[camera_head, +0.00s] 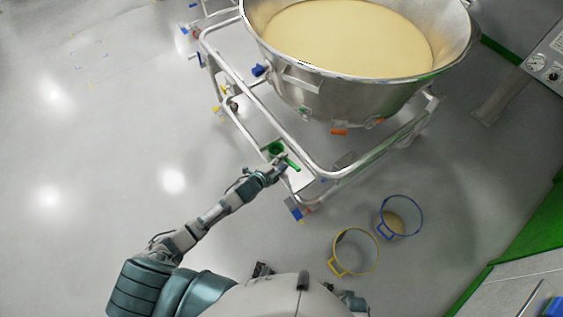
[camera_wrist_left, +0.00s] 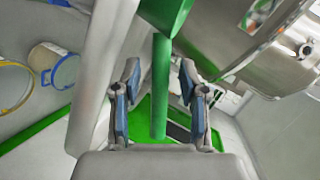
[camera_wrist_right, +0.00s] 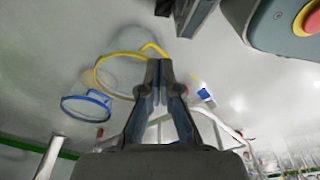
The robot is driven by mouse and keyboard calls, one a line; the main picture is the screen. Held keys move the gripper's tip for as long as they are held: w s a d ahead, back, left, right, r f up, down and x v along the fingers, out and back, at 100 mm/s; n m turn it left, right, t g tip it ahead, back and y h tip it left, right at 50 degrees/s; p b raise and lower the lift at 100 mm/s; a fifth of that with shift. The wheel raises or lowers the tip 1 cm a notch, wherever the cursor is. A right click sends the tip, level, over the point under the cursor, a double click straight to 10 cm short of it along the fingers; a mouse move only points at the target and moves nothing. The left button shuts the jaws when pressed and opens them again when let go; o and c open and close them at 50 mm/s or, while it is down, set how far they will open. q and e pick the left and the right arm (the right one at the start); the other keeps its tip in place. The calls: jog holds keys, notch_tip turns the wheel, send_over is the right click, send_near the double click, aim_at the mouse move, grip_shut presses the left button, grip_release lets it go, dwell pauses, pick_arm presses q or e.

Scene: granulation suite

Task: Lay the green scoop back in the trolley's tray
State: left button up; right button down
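The green scoop (camera_head: 277,148) is at the near end of the trolley, by the pale tray (camera_head: 303,181) inside the tubular frame. I cannot tell if it rests on the tray. In the left wrist view, its bowl is at the top and its green handle (camera_wrist_left: 160,90) runs down between the fingers. My left gripper (camera_head: 283,169) is at the handle. In its wrist view the fingers (camera_wrist_left: 160,72) are apart, with a gap on each side of the handle. My right gripper (camera_wrist_right: 159,66) has its fingers together, with nothing between them, away from the scoop.
The trolley's steel frame (camera_head: 232,112) carries a large steel bowl (camera_head: 345,88) of pale powder. A yellow-rimmed bucket (camera_head: 355,250) and a blue-rimmed bucket (camera_head: 400,215) stand on the floor to the right. A control panel (camera_head: 550,62) is at the right edge. The left floor is clear.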

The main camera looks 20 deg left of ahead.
pick_arm(q)
jog(key=shift+d+r, duration=0.1)
jog(key=shift+d, duration=0.4)
jog(key=shift+s+r, duration=0.1)
jog(key=shift+s, duration=0.2)
jog(key=p+v, duration=0.2)
jog(key=v, duration=0.9)
jog(key=s+a+f+n+g+y, duration=0.25)
jog(key=s+f+n, duration=0.25)
jog(key=f, duration=0.6)
jog(key=s+a+f+n+g+y, duration=0.25)
jog(key=s+a+f+n, duration=0.2)
jog(key=f, duration=0.65)
jog(key=s+d+f+n+g, duration=0.2)
jog(key=s+f, duration=0.5)
jog(key=s, duration=0.4)
jog(key=s+d+f+n+g, duration=0.3)
jog(key=s+f, duration=0.4)
jog(key=s, duration=0.4)
jog(key=shift+s+f+n+g, duration=0.15)
jog(key=shift+s+n+g, duration=0.05)
jog(key=shift+n+g, duration=0.75)
pick_arm(e)
jog(key=s+f, duration=0.1)
jog(key=s+d+f, duration=0.1)
jog(key=s+f, duration=0.1)
jog(key=shift+s+d+f, duration=0.1)
jog(key=shift+s, duration=0.1)
